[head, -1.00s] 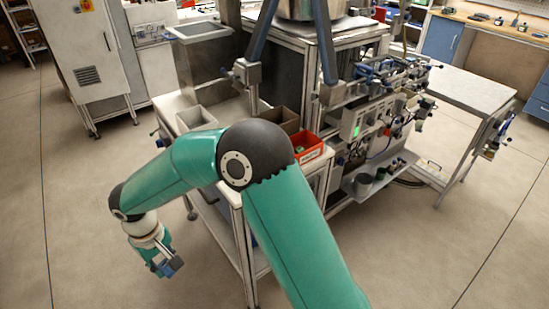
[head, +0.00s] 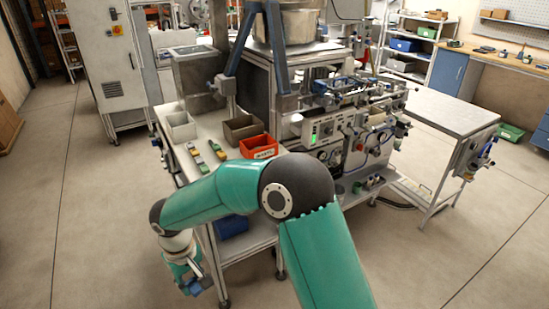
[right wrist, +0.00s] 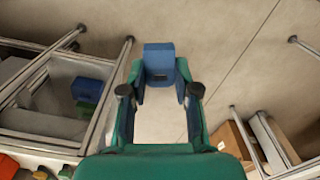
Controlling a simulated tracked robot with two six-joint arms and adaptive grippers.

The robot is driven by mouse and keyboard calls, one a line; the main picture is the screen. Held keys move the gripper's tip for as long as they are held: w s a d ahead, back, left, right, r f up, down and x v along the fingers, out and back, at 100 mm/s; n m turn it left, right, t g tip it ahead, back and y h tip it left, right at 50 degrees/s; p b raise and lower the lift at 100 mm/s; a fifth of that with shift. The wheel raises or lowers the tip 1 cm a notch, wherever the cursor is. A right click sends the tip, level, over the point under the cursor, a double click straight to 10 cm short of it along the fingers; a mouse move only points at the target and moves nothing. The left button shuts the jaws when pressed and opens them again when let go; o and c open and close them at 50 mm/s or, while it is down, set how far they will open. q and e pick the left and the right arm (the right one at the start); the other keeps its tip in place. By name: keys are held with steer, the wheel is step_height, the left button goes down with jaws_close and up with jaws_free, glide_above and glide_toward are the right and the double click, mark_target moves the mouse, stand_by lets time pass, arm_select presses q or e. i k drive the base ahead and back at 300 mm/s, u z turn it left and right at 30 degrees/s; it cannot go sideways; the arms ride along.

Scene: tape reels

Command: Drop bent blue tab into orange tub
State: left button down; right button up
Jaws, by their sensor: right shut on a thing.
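The orange tub (head: 258,147), with a white label on its front, stands on the worktable's right side in the head view, beyond my right arm. My right gripper (head: 199,286) hangs low off the table's near left side, well away from the tub. In the right wrist view, my right gripper (right wrist: 160,88) is shut on a blue piece (right wrist: 159,60) that looks like the bent blue tab, between its fingertips. Its exact bend is hard to make out. The tub's inside is only partly visible. My left gripper is not in view.
On the worktable (head: 208,136) are a pale grey bin (head: 181,128), a brown bin (head: 241,129) beside the tub, and several small coloured pieces. A machine (head: 345,130) stands right of the tub. The floor left of the table is clear.

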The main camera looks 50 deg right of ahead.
mark_target(262, 150)
steer(key=z, duration=0.5)
steer(key=k, duration=0.15)
steer(key=z, duration=0.3)
steer(key=i, duration=1)
steer(key=u, duration=0.05)
